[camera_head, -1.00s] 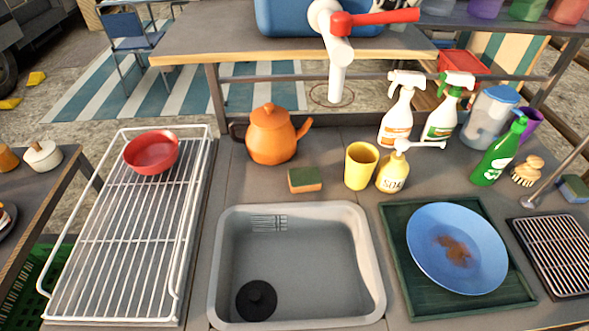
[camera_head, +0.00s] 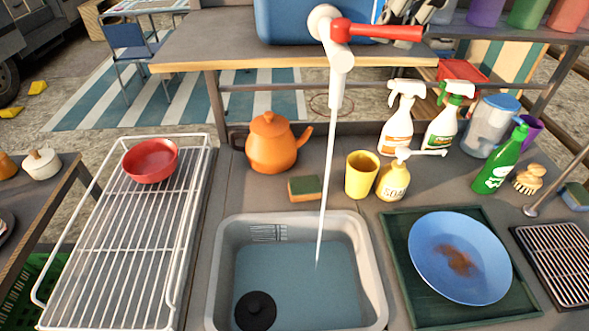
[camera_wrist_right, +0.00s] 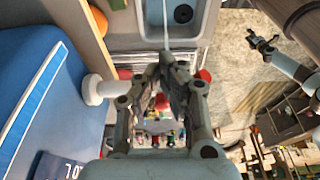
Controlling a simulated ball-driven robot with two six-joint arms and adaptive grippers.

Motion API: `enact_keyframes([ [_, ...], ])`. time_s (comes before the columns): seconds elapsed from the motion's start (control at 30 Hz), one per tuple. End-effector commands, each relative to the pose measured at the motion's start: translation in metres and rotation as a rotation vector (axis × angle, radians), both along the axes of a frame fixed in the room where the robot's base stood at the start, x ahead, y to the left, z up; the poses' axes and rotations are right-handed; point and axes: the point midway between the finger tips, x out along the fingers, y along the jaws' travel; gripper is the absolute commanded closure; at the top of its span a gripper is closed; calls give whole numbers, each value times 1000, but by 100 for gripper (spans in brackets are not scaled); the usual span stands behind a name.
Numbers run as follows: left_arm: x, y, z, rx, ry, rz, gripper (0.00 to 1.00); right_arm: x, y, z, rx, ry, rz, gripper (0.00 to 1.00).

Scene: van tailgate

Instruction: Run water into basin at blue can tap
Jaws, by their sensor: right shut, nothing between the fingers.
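The blue can (camera_head: 280,25) stands on the shelf above the counter, with a white tap (camera_head: 338,75) at its front. The tap's red lever (camera_head: 385,32) points right. A thin stream of water (camera_head: 325,180) runs from the spout into the grey basin (camera_head: 372,270). Bluish water (camera_head: 305,285) covers the basin floor. A black round plug (camera_head: 255,311) sits at the basin's lower left. My right gripper (camera_head: 432,14) is just behind the lever's end, shut and empty; its closed fingers show in the wrist view (camera_wrist_right: 167,62). My left gripper (camera_wrist_right: 263,42) shows small there, fingers apart, away from the basin.
A sponge (camera_head: 304,188), yellow cup (camera_head: 361,174), soap bottle (camera_head: 392,180) and orange teapot (camera_head: 272,143) stand behind the basin. A blue plate (camera_head: 450,235) lies on a green tray to the right. A wire rack (camera_head: 125,235) holds a red bowl (camera_head: 151,160) at left.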

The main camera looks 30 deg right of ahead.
Motion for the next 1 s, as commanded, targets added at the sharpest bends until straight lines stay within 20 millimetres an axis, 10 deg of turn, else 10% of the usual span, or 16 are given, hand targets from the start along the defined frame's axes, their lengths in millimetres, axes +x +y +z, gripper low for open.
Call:
enact_keyframes([
  [0.6,0,0,-4,0,0,0,60,-19,14,2,0,1,0,100],
  [1.0,1,0,48,0,-1,0,60,-15,12,47,0,0,-1,100],
])
